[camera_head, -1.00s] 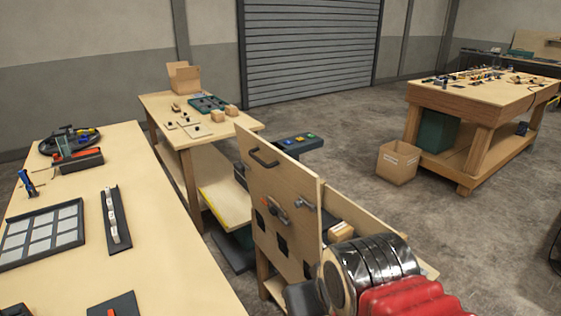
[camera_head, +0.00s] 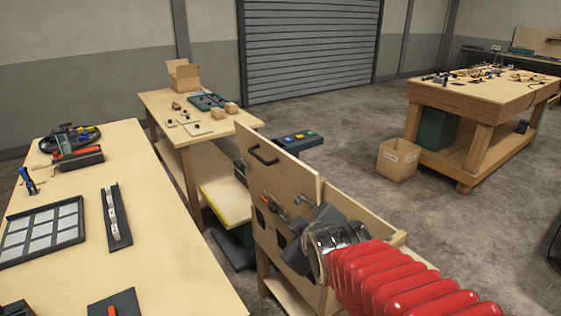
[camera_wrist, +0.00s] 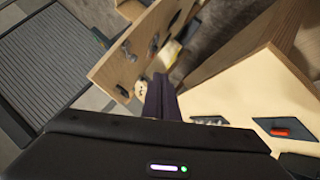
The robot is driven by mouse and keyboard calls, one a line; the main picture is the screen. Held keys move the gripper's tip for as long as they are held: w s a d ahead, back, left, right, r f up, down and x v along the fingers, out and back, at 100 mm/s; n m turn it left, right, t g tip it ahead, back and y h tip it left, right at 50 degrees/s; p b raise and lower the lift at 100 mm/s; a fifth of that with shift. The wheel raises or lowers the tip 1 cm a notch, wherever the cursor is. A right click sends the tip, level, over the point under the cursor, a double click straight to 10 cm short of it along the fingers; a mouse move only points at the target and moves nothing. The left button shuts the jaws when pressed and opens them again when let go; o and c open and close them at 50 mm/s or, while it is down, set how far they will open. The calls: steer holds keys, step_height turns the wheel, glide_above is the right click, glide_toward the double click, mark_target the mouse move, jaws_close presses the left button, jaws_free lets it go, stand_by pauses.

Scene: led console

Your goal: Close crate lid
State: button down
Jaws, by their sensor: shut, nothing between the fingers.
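An upright wooden panel (camera_head: 268,172) with a black bar handle (camera_head: 262,153) stands in the middle of the head view. Metal and dark fittings sit on its face, with dark openings below. A second wooden board (camera_head: 362,222) stands behind it at the right. I cannot tell for sure which board is the crate lid. My gripper (camera_head: 300,228) is in front of the panel's lower right part and hides some of it. In the wrist view my gripper (camera_wrist: 160,88) is shut and empty, with the panel (camera_wrist: 125,62) beyond its fingertips. Contact cannot be told.
A long workbench (camera_head: 165,240) with trays and tools fills the left. A smaller table (camera_head: 155,103) with a cardboard box (camera_head: 183,76) stands behind. Another workbench (camera_head: 480,88) and an open carton (camera_head: 397,161) are at the right.

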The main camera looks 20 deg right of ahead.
mark_target(281, 160)
steer(key=w+r+n+t+y, duration=0.1)
steer(key=w+r+n+t, duration=0.1)
steer(key=w+n, duration=0.4)
steer(key=w+r+n+t+y, duration=0.1)
steer(key=w+r+n+t, duration=0.1)
steer(key=w+n+t, duration=0.3)
steer(key=shift+w+a+n, duration=0.25)
steer(key=shift+w+n, duration=0.15)
steer(key=shift+n, duration=0.5)
steer(key=shift+w+d+r, duration=0.15)
steer(key=shift+w+d, duration=0.35)
steer(key=shift+w, duration=1.35)
steer(key=shift+w+d+r, duration=0.2)
steer(key=shift+w+d, duration=0.35)
steer(key=shift+w, duration=1.35)
steer(key=shift+w+d+r, duration=0.15)
steer(key=shift+w+d, duration=0.35)
steer(key=shift+w, duration=1.35)
